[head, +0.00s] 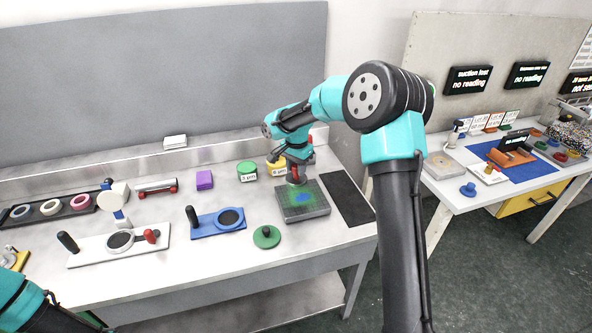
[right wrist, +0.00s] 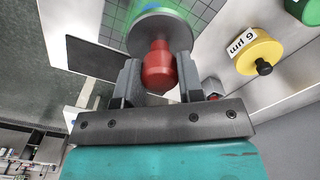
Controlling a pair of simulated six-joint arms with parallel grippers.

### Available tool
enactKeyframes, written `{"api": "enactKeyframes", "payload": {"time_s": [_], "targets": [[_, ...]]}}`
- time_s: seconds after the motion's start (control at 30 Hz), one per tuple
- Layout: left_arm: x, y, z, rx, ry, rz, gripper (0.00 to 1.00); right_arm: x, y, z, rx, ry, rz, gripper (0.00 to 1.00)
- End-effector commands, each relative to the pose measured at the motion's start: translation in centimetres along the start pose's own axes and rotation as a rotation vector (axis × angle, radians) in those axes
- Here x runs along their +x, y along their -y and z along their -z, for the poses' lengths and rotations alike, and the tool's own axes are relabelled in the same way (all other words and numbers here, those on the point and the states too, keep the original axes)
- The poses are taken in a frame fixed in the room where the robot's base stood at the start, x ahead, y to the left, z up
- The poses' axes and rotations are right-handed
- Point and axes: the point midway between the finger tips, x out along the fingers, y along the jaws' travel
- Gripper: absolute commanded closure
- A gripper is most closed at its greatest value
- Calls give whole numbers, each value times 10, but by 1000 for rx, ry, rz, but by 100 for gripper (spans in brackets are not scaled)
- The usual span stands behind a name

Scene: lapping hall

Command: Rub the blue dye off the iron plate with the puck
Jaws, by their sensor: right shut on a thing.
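The iron plate (head: 318,207) is a dark grey, gridded square block at the right end of the bench. A blue dye patch (head: 303,197) with a green glow around it lies on its top. My right gripper (head: 293,168) is over the far part of the plate, shut on the red knob of the puck (right wrist: 161,67). The puck's grey disc (right wrist: 131,34) is over the gridded face in the right wrist view; I cannot tell whether it touches. The disc and gripper hide part of the plate. My left gripper is not in view; only part of that arm shows.
A black mat (head: 347,199) lies right of the plate. A green knobbed disc (head: 266,237) is at front left, and a yellow pot (right wrist: 260,51) and green pot (head: 246,171) are behind. A blue fixture (head: 204,231) stands further left. Bare bench lies around the plate's front.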

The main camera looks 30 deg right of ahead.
Motion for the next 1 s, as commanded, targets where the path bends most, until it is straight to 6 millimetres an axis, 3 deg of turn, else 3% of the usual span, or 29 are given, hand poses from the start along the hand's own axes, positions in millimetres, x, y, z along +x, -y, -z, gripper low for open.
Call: {"api": "enactKeyframes", "payload": {"time_s": [0.73, 1.0], "targets": [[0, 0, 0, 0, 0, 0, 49, 2, 2, 0, -3, -1, 1, 95], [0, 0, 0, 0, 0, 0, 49, 19, 3, -2, -6, 0, 0, 95]]}}
